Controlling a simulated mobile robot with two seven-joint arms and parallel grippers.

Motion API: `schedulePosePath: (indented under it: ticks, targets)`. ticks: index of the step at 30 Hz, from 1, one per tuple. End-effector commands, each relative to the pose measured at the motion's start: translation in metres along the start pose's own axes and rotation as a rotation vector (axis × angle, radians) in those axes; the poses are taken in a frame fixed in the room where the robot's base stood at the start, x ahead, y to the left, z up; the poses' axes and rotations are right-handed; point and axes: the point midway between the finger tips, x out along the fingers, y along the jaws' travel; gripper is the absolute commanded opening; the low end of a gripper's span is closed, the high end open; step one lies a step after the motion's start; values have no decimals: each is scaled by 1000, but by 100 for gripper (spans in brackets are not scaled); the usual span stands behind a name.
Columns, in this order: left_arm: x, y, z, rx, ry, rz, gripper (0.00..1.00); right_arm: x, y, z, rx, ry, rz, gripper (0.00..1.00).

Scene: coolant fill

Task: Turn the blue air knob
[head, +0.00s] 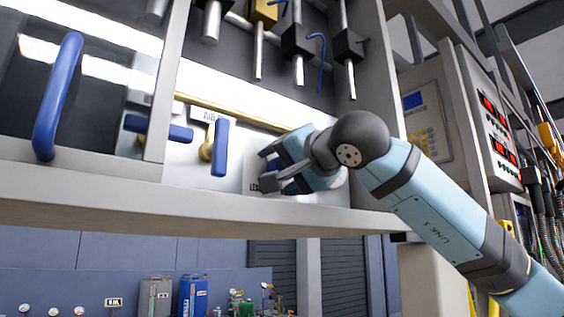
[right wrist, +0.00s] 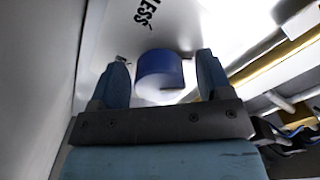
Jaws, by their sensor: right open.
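A blue knob (head: 220,148) with a brass stem stands upright on the pale panel, just below a label that seems to start with "AIR". My right gripper (head: 266,172) is close to the panel, a little right of this knob. In the right wrist view its jaws (right wrist: 162,62) are open, with a rounded blue part (right wrist: 160,72) between the fingertips and space on both sides. I cannot tell for certain whether this blue part is the air knob. My left gripper is not in view.
Another blue handle (head: 168,130) lies sideways to the left, and a long blue door handle (head: 58,97) is at far left. A brass pipe (head: 240,115) runs above the knob. The cabinet's lower ledge (head: 200,205) lies below. Metal rods hang above.

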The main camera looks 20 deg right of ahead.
Motion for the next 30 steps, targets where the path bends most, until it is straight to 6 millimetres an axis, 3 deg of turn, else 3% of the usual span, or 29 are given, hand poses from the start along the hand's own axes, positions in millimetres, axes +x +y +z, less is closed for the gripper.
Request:
schedulePosePath:
  ticks: [8,15,30]
  targets:
    - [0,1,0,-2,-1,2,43,2,0,0,0,0,0,72]
    - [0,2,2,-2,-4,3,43,2,0,0,0,0,0,22]
    - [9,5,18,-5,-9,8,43,2,3,2,113,1,0,23]
